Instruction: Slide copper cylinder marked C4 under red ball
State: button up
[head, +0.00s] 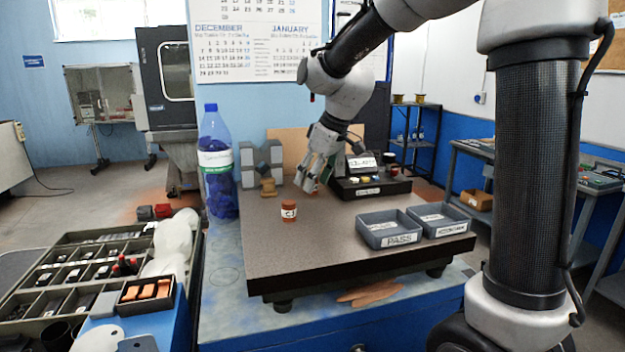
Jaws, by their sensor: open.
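A copper cylinder (289,211) stands upright on the dark stone plate. Its white label looks like C3, but the print is too small to be sure. My gripper (311,183) points down, open, over the back middle of the plate, behind and right of this cylinder. A small reddish-orange thing (311,187) shows partly between and behind my fingers. I cannot tell whether it is a second cylinder or the red ball, and no mark on it is readable. No other red ball is clear.
The stone plate (340,248) has free room at front left. Two grey trays, one marked PASS (400,240), stand at right. A black instrument box (370,188) stands behind them. Grey blocks (262,158), a small tan piece (268,188) and a blue bottle (216,165) stand at back left.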

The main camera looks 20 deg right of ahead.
jog(key=v, duration=0.7)
jog(key=shift+s, duration=0.1)
dwell(0.4)
